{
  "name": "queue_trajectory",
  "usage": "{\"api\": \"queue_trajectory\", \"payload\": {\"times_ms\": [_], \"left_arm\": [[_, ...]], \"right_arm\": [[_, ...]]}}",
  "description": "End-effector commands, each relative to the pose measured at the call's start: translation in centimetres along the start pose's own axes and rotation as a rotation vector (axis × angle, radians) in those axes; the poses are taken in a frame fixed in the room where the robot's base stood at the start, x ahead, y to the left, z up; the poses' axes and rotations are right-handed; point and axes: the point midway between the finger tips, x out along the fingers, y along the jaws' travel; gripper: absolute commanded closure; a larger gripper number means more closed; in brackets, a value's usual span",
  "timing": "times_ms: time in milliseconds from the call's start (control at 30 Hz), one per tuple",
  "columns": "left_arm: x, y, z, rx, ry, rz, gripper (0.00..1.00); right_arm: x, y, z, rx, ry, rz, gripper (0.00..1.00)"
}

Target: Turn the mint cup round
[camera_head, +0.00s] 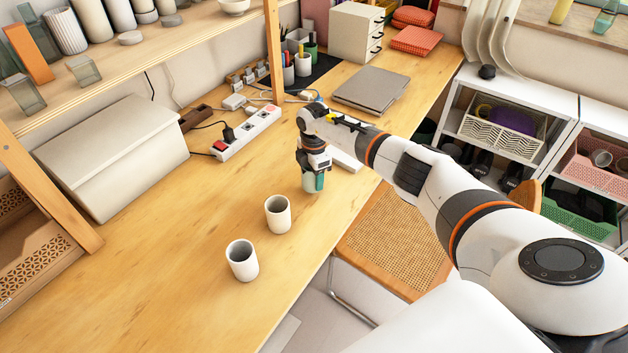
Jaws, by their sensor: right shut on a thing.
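The mint cup (308,185) is near the front edge of the wooden desk, mostly hidden by my right gripper (314,174). My right gripper points down from above and is shut on the cup. A pale part and a darker green part show below the gripper body. The cup looks upright; I cannot tell whether its base touches the desk. My left gripper is not in view.
Two white cups, one nearer (242,262) and one farther (278,215), stand on the desk (180,290) left of my gripper. A power strip (246,134) and grey laptop (371,90) lie behind. A woven chair (390,240) stands below the desk edge.

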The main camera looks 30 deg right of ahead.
Motion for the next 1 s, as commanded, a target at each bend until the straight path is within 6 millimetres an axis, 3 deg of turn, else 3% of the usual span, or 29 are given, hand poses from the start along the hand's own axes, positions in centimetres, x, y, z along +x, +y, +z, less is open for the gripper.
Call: {"api": "queue_trajectory", "payload": {"times_ms": [667, 1000], "left_arm": [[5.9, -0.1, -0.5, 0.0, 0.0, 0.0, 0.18], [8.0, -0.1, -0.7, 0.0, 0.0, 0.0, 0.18]], "right_arm": [[0.3, -0.3, 0.1, -0.671, 0.0, -0.003, 0.71], [0.2, -0.5, 0.2, -1.279, 0.003, -0.001, 0.71]]}}
